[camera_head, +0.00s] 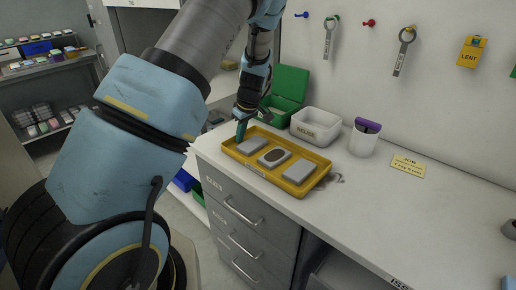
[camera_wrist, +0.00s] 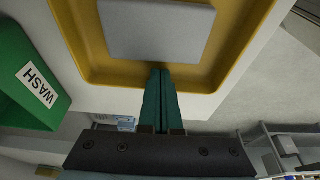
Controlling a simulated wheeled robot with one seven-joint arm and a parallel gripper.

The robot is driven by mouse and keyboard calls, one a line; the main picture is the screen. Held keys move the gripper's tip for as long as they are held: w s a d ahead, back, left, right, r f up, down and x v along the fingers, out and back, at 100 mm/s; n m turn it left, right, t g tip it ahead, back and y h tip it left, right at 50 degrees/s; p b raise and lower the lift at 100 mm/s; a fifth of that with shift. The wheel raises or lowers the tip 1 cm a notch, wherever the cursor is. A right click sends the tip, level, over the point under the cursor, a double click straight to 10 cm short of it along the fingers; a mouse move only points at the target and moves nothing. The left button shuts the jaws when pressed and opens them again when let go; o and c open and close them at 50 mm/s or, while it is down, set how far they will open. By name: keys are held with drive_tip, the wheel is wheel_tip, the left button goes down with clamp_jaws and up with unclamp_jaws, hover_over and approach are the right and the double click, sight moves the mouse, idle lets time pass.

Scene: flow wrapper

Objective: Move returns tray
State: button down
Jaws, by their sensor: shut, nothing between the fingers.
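The returns tray is a shallow yellow tray (camera_head: 318,183) on the left end of the white worktop. It holds grey rectangular blocks (camera_head: 298,171) in a row; the middle one has a dark oval on top. My gripper (camera_head: 241,133) is at the tray's far left end, pointing down, its teal fingers closed together with nothing between them. In the wrist view the gripper (camera_wrist: 161,75) has its fingertips over the rim of the yellow tray (camera_wrist: 95,75), close to a grey block (camera_wrist: 155,30). I cannot tell whether the fingertips touch the rim.
Behind the tray stand an open green box (camera_head: 290,85), labelled WASH in the wrist view (camera_wrist: 25,85), a white REUSE bin (camera_head: 316,125) and a clear cup with a purple top (camera_head: 364,138). A yellow job card (camera_head: 408,166) lies right. The worktop (camera_head: 400,225) is clear at front right.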

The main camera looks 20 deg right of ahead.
drive_tip(key=w+a, duration=0.1)
drive_tip(key=w, duration=0.1)
drive_tip(key=w+a+b, duration=0.1)
drive_tip(key=w+a, duration=0.1)
drive_tip(key=w, duration=0.1)
drive_tip(key=w+a, duration=0.2)
drive_tip(key=w, duration=0.1)
drive_tip(key=shift+w+a, duration=0.25)
drive_tip(key=shift+r, duration=0.15)
